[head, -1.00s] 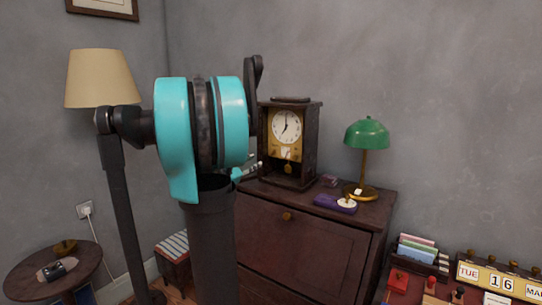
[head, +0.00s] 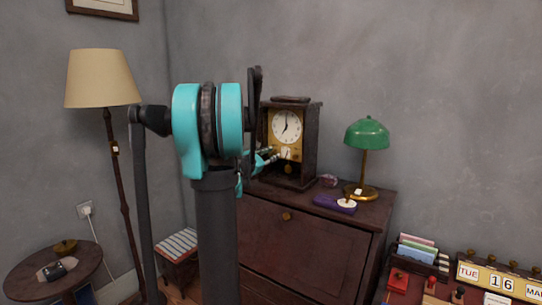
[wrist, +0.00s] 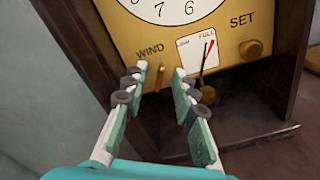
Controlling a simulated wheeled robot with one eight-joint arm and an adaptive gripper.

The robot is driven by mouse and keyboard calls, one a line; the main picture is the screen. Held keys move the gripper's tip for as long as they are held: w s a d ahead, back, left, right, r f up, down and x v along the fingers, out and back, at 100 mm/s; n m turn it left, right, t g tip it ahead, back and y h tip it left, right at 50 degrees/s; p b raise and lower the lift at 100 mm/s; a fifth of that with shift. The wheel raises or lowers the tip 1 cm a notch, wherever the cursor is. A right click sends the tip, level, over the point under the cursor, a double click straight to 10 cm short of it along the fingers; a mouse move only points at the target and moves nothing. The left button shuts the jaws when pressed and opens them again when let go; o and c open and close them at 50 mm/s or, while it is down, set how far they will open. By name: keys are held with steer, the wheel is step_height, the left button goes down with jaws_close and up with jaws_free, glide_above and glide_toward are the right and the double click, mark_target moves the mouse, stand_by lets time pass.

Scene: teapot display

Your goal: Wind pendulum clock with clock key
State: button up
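The pendulum clock (head: 288,127) stands upright on the dark cabinet. In the wrist view its brass panel (wrist: 125,25) has WIND and SET labels and a gauge (wrist: 197,56) whose red needle points near FULL. A narrow upright brass piece (wrist: 161,77), looking like the clock key, stands at the panel below WIND. The brass SET knob (wrist: 250,48) is at right. My gripper (wrist: 160,74) is open, its fingertips on either side of the brass piece with gaps visible. In the head view my gripper (head: 270,156) is at the clock's lower front. The pendulum (wrist: 207,95) is partly visible.
The cabinet (head: 305,245) also bears a green lamp (head: 366,134) and a purple item (head: 333,204) to the right of the clock. A floor lamp (head: 98,80) and round table (head: 30,282) stand at left. A calendar (head: 500,278) is at lower right.

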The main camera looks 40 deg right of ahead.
jaws_close()
steer(key=shift+m, duration=0.3)
steer(key=m, duration=0.6)
steer(key=shift+s, duration=0.1)
steer(key=m, duration=0.5)
steer(key=shift+f+m, duration=0.1)
steer(key=shift+m, duration=0.3)
steer(key=m, duration=0.4)
steer(key=shift+m, duration=0.4)
